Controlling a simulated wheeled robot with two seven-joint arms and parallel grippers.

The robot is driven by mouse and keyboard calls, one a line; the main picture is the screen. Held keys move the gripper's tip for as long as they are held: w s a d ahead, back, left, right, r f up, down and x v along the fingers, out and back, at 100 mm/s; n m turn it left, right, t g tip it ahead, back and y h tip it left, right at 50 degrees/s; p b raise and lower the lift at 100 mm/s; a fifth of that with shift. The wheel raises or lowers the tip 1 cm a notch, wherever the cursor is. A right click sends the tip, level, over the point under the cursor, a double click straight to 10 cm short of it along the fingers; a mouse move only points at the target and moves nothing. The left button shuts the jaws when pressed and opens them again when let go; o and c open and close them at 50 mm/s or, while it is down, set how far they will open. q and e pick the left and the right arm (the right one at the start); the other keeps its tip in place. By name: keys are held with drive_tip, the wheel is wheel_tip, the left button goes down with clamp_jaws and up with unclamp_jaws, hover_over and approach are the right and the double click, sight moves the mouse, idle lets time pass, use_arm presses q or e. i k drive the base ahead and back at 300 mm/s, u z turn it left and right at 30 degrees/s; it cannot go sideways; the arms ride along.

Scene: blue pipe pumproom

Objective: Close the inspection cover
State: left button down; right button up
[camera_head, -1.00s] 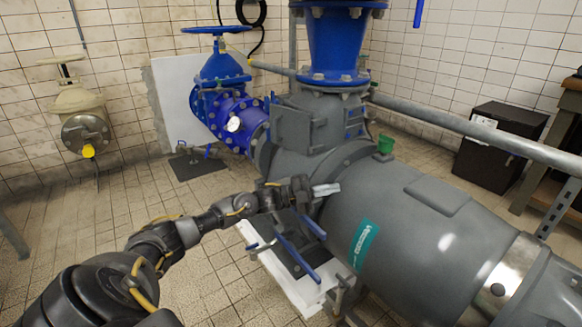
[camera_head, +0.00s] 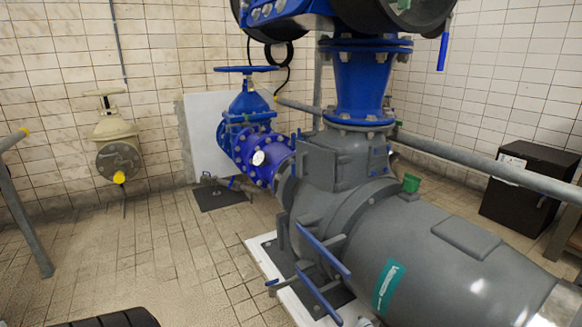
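The large grey pump casing (camera_head: 400,235) fills the lower right. A flat square grey plate (camera_head: 318,165) is on the left face of its neck; I cannot clearly tell whether it stands flush. Two long blue handles, an upper one (camera_head: 323,250) and a lower one (camera_head: 318,298), slant along the casing's left side near grey brackets. Which part is the inspection cover, and whether it is open, is not clear from this view. Neither gripper is in view. Nothing of mine is seen touching the casing.
A blue valve with a handwheel (camera_head: 246,70) stands behind the pump. A beige valve (camera_head: 115,135) is on the left wall. A grey rail (camera_head: 500,170) runs behind the pump towards a black box (camera_head: 525,185). The tiled floor (camera_head: 150,255) at left is mostly clear.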

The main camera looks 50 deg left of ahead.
sight(315, 166)
drive_tip(key=k, duration=1.25)
drive_tip(key=u, duration=0.8)
drive_tip(key=i, duration=2.05)
drive_tip(key=z, duration=0.7)
